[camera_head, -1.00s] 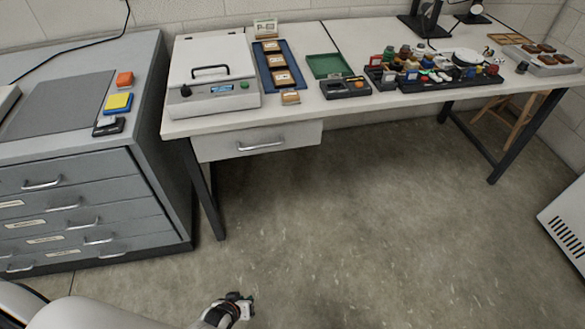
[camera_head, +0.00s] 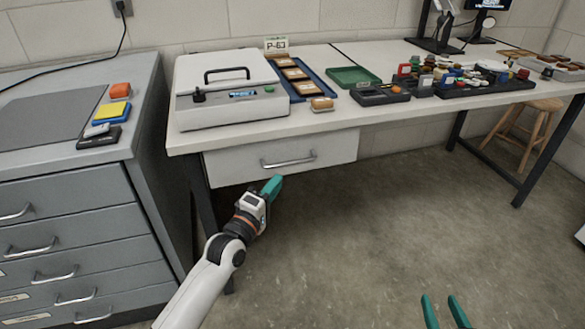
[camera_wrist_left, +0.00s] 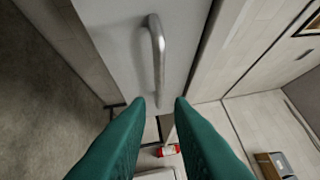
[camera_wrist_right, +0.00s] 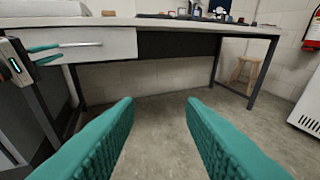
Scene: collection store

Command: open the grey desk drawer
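The grey desk drawer (camera_head: 230,164) is under the left part of the white desk and looks closed. Its silver bar handle (camera_head: 288,161) runs across the front. In the left wrist view the handle (camera_wrist_left: 158,60) stands just ahead of my fingers. My left gripper (camera_head: 273,187) is just below and left of the handle in the head view. In the left wrist view its teal fingers (camera_wrist_left: 162,103) are apart, with nothing between them. My right gripper (camera_head: 445,312) is low at the front, away from the drawer. Its fingers (camera_wrist_right: 161,103) are wide apart and empty.
The desk top (camera_head: 350,115) holds a white case (camera_head: 225,95), trays and small items. A grey cabinet (camera_head: 75,220) stands close on the left. A dark desk leg (camera_head: 201,200) is beside my left arm. The floor (camera_head: 370,230) under the desk is clear; a wooden stool (camera_head: 530,120) stands at right.

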